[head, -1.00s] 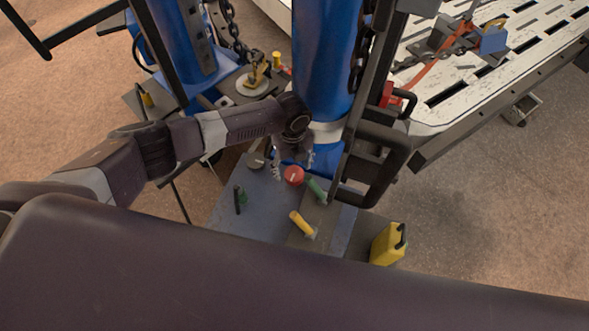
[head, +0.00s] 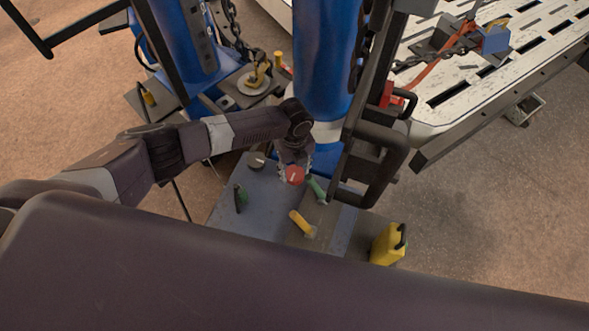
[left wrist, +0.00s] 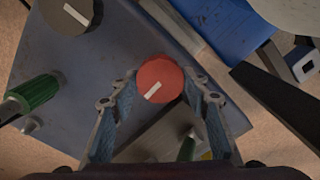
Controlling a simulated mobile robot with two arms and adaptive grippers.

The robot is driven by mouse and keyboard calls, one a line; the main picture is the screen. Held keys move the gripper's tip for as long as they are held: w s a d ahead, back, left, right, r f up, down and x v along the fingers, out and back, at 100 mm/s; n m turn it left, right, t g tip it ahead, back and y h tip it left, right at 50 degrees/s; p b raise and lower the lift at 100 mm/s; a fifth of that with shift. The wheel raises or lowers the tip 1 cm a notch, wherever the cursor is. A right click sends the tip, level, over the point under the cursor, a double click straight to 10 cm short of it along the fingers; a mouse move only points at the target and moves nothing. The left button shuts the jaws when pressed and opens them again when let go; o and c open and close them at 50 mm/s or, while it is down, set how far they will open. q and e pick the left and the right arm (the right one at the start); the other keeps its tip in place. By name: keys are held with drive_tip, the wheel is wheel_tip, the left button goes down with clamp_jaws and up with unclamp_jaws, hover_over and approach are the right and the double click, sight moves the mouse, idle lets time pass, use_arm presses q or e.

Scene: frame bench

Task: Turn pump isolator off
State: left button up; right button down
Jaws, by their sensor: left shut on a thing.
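The pump isolator looks to be the round red knob (head: 295,175) with a white pointer mark, on the blue-grey panel (head: 262,215). In the left wrist view the red knob (left wrist: 160,80) sits between the fingertips, its white mark slanting from lower left to upper right. My left gripper (head: 295,172) is shut on the red knob, one finger on each side. It reaches the knob from above. My left gripper also shows in the left wrist view (left wrist: 158,88). My right gripper is not in view.
A dark knob (head: 256,161) with a white mark sits left of the red one. Green-handled levers (head: 316,190) and (head: 240,197) and a yellow-handled lever (head: 301,223) stand close by. A blue column (head: 322,75) rises behind. A yellow container (head: 388,244) stands at right.

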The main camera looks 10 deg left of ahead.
use_arm(q)
drive_tip(key=shift+n+p, duration=0.35)
drive_tip(key=shift+n, duration=0.65)
drive_tip(key=n+p, duration=0.1)
drive_tip(key=n, duration=0.2)
drive_tip(key=shift+r+n, duration=0.1)
drive_tip(key=shift+n, duration=0.2)
drive_tip(key=n+p, duration=0.1)
drive_tip(key=n, duration=0.2)
drive_tip(key=shift+n+p, duration=0.3)
drive_tip(key=n+p, duration=0.2)
drive_tip(key=n, duration=0.3)
drive_tip(key=shift+a+n+p, duration=0.1)
drive_tip(key=shift+n+p, duration=0.45)
drive_tip(key=shift+n, duration=1.35)
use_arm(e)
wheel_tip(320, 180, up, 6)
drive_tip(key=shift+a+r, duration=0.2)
use_arm(q)
drive_tip(key=o, duration=1.2)
drive_tip(key=shift+c, duration=0.2)
drive_tip(key=shift+s, duration=0.1)
